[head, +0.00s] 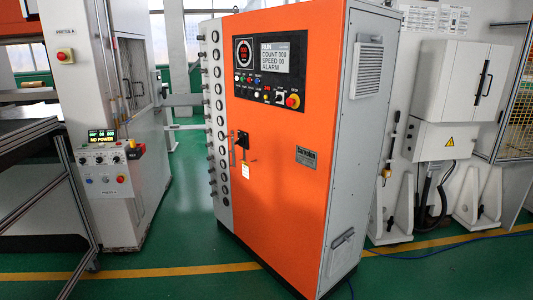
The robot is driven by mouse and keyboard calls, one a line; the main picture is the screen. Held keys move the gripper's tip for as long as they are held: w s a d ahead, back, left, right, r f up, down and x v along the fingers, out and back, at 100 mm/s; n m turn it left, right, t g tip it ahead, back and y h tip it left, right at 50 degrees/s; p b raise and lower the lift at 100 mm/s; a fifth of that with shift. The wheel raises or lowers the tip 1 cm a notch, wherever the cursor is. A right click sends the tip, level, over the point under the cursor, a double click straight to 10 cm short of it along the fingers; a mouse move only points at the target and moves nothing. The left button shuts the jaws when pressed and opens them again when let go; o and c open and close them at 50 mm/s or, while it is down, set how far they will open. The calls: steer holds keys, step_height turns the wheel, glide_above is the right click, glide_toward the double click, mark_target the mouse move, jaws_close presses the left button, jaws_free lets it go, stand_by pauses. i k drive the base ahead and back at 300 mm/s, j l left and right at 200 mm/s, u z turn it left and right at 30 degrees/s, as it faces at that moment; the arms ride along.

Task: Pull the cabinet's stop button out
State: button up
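The cabinet (285,200) stands in the middle of the head view, with an orange front and a grey right side. The stop button (292,101) is a red knob on a yellow base at the panel's lower right. Whether it is pressed in or out is too small to tell. My gripper is not in view.
A white machine with a small control box (103,165) stands at the left, with another red button (66,57) higher up. A metal-framed table edge is at the far left. A white wall box (450,95) is at the right. Green floor in front is clear, apart from a blue cable (420,255).

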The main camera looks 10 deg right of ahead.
mark_target(289, 102)
steer(key=i+j, duration=0.1)
steer(key=i, duration=1.05)
